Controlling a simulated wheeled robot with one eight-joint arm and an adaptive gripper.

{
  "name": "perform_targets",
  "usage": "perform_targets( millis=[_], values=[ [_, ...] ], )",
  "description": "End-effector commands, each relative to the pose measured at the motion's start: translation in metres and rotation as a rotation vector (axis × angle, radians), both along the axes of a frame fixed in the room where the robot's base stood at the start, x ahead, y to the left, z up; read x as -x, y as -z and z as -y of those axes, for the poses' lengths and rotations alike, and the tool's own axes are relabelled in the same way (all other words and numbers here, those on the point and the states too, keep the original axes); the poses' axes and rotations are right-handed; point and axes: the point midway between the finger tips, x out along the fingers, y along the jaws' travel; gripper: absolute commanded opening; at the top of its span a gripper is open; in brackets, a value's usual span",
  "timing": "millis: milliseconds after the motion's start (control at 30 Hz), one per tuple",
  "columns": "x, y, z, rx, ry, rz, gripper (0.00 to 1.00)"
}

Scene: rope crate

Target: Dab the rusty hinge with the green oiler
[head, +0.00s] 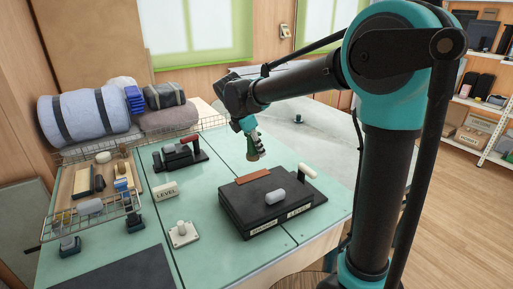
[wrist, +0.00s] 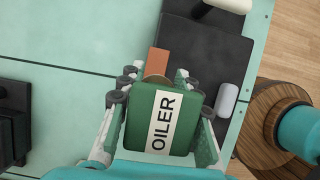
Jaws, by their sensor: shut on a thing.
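My gripper (head: 251,144) is shut on the green oiler (wrist: 142,125), which carries a white OILER label and fills the middle of the wrist view. In the head view the oiler (head: 253,154) hangs below the fingers. The rusty hinge appears to be the flat brown-orange strip (head: 253,177) on the back edge of a black case (head: 240,207). In the wrist view this strip (wrist: 158,61) shows just beyond the fingertips, partly hidden by the oiler. In the head view a gap shows between the oiler and the strip.
A grey-white cylinder (head: 275,197) and a pale-handled part (head: 306,171) sit on the case. A wire basket (head: 88,223) is at far left.

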Motion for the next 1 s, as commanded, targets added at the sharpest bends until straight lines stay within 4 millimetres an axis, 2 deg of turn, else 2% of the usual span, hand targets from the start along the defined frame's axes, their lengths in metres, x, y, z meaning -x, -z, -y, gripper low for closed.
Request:
perform_targets(
  millis=[267, 1000],
  values=[
    [0.0, 0.005, 0.0, -0.001, 0.0, -0.001, 0.0],
    [-0.001, 0.064, 0.0, -0.001, 0.0, -0.001, 0.0]
  ],
)
